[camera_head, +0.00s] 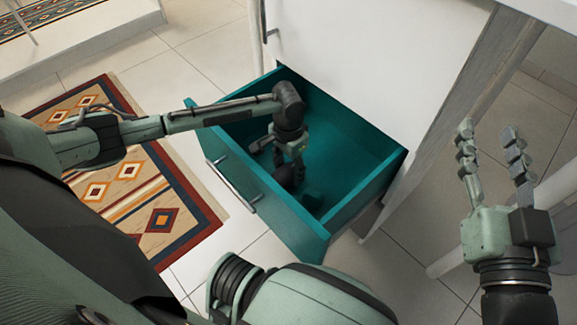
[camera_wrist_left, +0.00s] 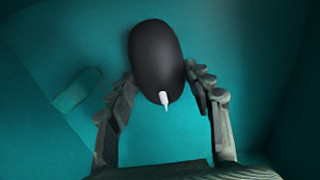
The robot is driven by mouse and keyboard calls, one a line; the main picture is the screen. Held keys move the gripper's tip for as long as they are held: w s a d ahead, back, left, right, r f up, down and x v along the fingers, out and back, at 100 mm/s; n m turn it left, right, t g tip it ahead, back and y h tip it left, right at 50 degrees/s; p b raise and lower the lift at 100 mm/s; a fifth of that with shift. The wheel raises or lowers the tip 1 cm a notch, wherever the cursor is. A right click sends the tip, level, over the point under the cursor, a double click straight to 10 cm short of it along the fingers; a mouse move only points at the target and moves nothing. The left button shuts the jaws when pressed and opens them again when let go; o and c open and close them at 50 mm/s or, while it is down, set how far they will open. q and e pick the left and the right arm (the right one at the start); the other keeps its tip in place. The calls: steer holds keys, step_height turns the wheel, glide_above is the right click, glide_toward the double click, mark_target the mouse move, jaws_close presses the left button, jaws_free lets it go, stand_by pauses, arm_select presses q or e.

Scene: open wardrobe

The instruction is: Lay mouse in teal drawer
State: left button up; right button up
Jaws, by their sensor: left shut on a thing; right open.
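The teal drawer (camera_head: 270,205) is pulled out below a white cabinet front in the head view. Its floor also fills the left wrist view (camera_wrist_left: 255,45). My left gripper (camera_head: 289,165) reaches down inside the drawer. Its fingers (camera_wrist_left: 160,90) are shut on the sides of a dark, oval mouse (camera_wrist_left: 156,55) with a small white tip at its near end. The mouse (camera_head: 287,179) hangs below the fingers in the head view; I cannot tell if it touches the drawer floor. My right gripper (camera_head: 488,135) is open and empty, outside the drawer at the right.
A small dark teal shape (camera_head: 311,199) is on the drawer floor beside the mouse; I cannot tell what it is. The drawer's front has a metal handle (camera_head: 232,188). A patterned rug (camera_head: 150,210) lies on the tiled floor at the left. A grey panel edge (camera_head: 450,110) stands right of the drawer.

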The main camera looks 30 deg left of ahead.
arm_select(q)
steer(key=o, duration=1.3)
steer(key=shift+c, duration=0.2)
step_height(320, 180, up, 12)
steer(key=shift+r, duration=0.1)
